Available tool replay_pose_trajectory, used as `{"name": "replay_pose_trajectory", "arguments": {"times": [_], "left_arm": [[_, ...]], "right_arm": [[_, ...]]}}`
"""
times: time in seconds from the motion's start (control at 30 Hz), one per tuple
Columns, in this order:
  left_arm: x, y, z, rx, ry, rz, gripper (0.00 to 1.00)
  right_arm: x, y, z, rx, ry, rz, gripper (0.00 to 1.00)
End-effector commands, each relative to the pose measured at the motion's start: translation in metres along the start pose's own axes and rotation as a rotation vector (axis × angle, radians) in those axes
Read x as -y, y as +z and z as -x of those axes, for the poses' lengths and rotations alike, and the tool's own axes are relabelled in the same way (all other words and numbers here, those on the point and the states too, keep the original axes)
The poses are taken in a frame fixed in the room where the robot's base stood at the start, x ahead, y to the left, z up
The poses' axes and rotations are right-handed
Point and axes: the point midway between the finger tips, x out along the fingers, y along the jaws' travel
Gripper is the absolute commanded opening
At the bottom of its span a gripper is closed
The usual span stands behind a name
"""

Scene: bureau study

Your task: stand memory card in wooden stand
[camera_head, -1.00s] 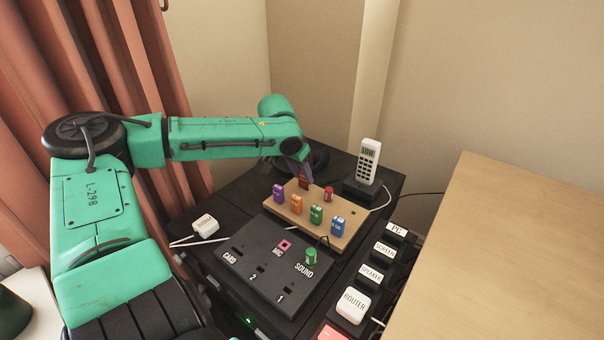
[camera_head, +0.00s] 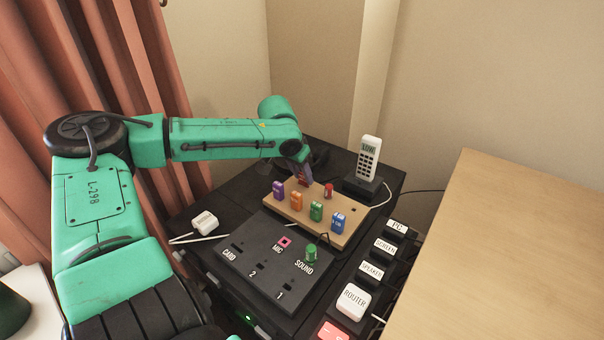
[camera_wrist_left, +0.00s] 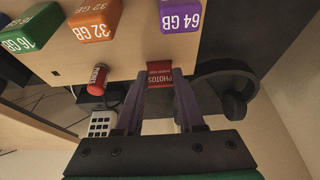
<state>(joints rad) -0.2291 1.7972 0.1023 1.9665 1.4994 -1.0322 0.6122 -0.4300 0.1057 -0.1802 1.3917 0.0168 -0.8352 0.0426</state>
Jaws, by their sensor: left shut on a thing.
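The memory card (camera_wrist_left: 159,75) is red with a "PHOTOS" label. In the left wrist view it sits between the two fingers of my left gripper (camera_wrist_left: 160,88), which is shut on it at the edge of the wooden stand (camera_wrist_left: 130,55). In the head view my left gripper (camera_head: 304,176) is at the back edge of the wooden stand (camera_head: 316,236), and the card is mostly hidden there. Whether the card is seated in a slot cannot be told. Purple (camera_head: 278,190), orange (camera_head: 296,201), green (camera_head: 316,211) and blue (camera_head: 338,222) sticks stand upright in the stand. My right gripper is out of view.
A red plug (camera_head: 328,191) stands in the stand near the gripper. A cordless phone (camera_head: 368,160) stands behind on the right. A black panel (camera_head: 262,268) with labelled slots lies in front. Headphones (camera_wrist_left: 232,88) lie beside the gripper in the wrist view.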

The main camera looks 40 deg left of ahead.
Motion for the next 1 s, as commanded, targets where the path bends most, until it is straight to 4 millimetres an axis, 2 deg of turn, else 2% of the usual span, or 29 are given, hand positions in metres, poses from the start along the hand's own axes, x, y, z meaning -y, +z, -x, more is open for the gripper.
{"name": "replay_pose_trajectory", "arguments": {"times": [0.73, 0.77, 0.83, 1.0], "left_arm": [[0.0000, 0.0025, -0.0060, 0.000, 0.000, 0.000, 0.00], [0.0000, 0.0024, -0.0060, 0.000, 0.000, 0.000, 0.45], [0.0000, 0.0025, -0.0060, 0.000, 0.000, 0.000, 0.72], [0.0000, 0.0025, -0.0059, 0.000, 0.000, 0.000, 0.73]], "right_arm": [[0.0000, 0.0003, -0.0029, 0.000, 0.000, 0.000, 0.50], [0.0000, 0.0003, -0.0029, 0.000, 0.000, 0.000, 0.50], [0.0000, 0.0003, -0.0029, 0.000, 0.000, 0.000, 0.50], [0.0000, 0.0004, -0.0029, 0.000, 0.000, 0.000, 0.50]]}}
